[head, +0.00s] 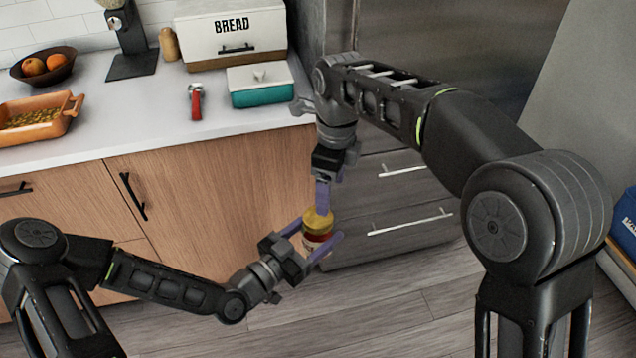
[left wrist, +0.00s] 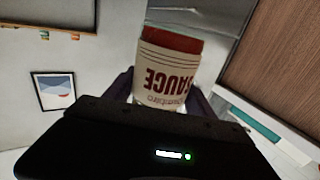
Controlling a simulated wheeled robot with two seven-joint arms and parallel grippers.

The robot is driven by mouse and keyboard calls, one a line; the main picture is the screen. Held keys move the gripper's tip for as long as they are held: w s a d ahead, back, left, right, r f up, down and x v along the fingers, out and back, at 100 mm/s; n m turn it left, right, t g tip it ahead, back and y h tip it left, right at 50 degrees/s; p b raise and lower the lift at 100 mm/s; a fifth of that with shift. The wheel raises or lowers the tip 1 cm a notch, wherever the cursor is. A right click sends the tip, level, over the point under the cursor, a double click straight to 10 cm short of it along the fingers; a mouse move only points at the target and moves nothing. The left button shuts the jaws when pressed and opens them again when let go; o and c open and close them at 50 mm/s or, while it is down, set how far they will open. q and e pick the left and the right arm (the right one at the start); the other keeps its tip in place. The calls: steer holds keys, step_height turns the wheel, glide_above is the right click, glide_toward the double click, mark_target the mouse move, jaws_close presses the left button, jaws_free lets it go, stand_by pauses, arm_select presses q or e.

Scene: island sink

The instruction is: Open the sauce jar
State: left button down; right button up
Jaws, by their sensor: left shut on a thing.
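The sauce jar (head: 316,243) has a gold lid (head: 318,219) and red contents. It is held in the air in front of the counter. My left gripper (head: 314,246) is shut on the jar's body, with its purple fingers at its sides. In the left wrist view the jar (left wrist: 168,70) shows a cream label reading SAUCE upside down, between the fingers. My right gripper (head: 321,203) points down at the lid from above, its purple fingertips at the lid's edge. Its fingers overlap in view, so I cannot tell whether they grip the lid.
The white counter (head: 150,110) behind holds an orange dish (head: 62,126), a fruit bowl (head: 43,66), a red-handled item (head: 195,100), a teal container (head: 261,95) and a bread box (head: 230,45). Wooden cabinets and grey drawers (head: 405,225) stand below. The floor in front is clear.

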mark_target(318, 234)
steer(key=s+a+r+m, duration=0.2)
steer(key=shift+s+a+r, duration=0.1)
steer(key=shift+a+r, duration=0.05)
steer(key=shift+r, duration=0.2)
steer(key=shift+f, duration=0.15)
steer(key=shift+f, duration=3.9)
steer(key=shift+c, duration=0.2)
